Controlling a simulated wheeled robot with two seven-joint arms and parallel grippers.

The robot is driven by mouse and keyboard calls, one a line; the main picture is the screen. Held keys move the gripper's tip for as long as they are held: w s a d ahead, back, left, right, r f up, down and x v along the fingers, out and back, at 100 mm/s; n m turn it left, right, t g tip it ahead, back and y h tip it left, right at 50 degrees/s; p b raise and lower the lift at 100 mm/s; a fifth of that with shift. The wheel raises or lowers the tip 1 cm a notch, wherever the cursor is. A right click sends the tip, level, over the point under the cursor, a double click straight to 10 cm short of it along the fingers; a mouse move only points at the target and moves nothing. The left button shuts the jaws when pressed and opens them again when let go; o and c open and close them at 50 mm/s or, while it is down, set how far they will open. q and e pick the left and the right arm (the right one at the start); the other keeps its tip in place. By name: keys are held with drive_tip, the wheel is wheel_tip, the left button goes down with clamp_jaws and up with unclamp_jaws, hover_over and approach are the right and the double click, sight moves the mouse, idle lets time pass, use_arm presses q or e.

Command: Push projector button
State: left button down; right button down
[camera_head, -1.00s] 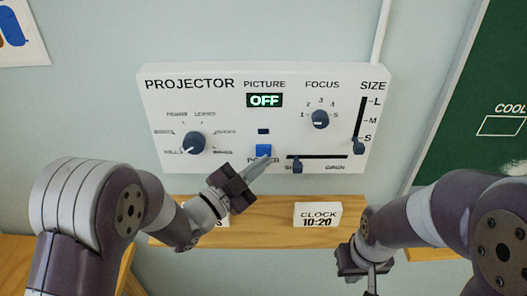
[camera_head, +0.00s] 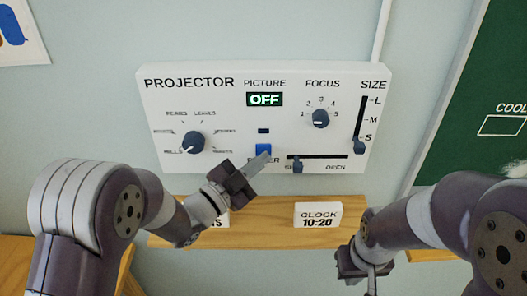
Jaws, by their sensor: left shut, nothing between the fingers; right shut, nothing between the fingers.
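The white projector panel (camera_head: 215,92) is fixed to the wall, and its picture display (camera_head: 265,100) reads OFF. The blue power button (camera_head: 263,149) sits low in the middle of the panel, above a partly covered label. My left gripper (camera_head: 264,158) is shut and empty, its fingertips at the lower edge of the blue button in the picture. I cannot tell whether they touch it. My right gripper (camera_head: 371,290) is shut, low at the bottom right, pointing down and away from the panel.
The panel also has a left dial (camera_head: 193,142), a focus knob (camera_head: 320,118), a size slider (camera_head: 359,145) and a lower slider (camera_head: 297,165). A wooden ledge (camera_head: 270,212) below holds a clock card (camera_head: 318,215) reading 10:20. A green board (camera_head: 490,90) is at the right.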

use_arm(q)
drive_tip(key=shift+w, duration=0.45)
idle(0.3)
drive_tip(key=shift+s, duration=0.1)
drive_tip(key=shift+s+b, duration=0.4)
drive_tip(key=shift+s, duration=0.4)
drive_tip(key=shift+s, duration=2.5)
